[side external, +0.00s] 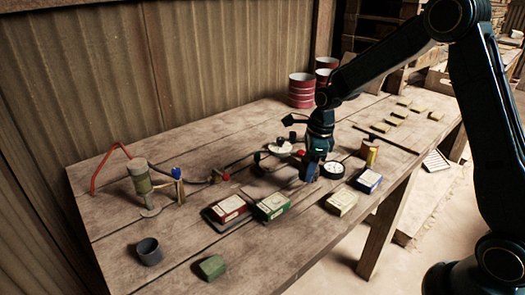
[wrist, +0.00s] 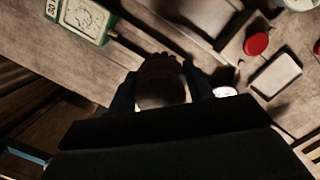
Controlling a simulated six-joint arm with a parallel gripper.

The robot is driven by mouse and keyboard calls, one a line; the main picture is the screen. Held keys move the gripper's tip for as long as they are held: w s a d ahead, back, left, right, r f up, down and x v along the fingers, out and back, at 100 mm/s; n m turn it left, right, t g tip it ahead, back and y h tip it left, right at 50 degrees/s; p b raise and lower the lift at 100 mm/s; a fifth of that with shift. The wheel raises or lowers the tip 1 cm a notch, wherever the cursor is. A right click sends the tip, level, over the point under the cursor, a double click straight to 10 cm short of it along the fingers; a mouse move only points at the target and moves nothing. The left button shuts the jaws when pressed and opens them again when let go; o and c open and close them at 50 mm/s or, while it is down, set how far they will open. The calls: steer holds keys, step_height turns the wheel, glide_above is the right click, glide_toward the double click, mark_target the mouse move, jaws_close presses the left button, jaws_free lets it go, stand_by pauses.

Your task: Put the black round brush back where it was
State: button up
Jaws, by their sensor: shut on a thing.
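My gripper (side external: 310,173) is over the middle of the wooden bench, pointing down, between the green-and-white box and a round white dial. In the wrist view its two dark fingers (wrist: 162,90) are closed on a dark, rounded thing (wrist: 160,82), which I take to be the black round brush. Its near end looks brownish and its far edge rough.
The green-and-white box (side external: 272,206) lies close left of my gripper, with a red-edged box (side external: 228,209) beyond it. The dial (side external: 332,170), a cream box (side external: 341,202) and a blue box (side external: 368,181) are to the right. A dark cup (side external: 149,252) and green block (side external: 212,267) stand front left.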

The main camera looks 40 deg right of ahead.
steer(key=shift+f, duration=2.1)
steer(key=shift+f, duration=0.1)
steer(key=o, duration=0.9)
steer(key=shift+o, duration=0.2)
steer(key=r, duration=0.4)
steer(key=s+d+r, duration=0.1)
steer(key=r, duration=0.7)
steer(key=shift+s+d, duration=0.15)
steer(key=shift+r, duration=0.1)
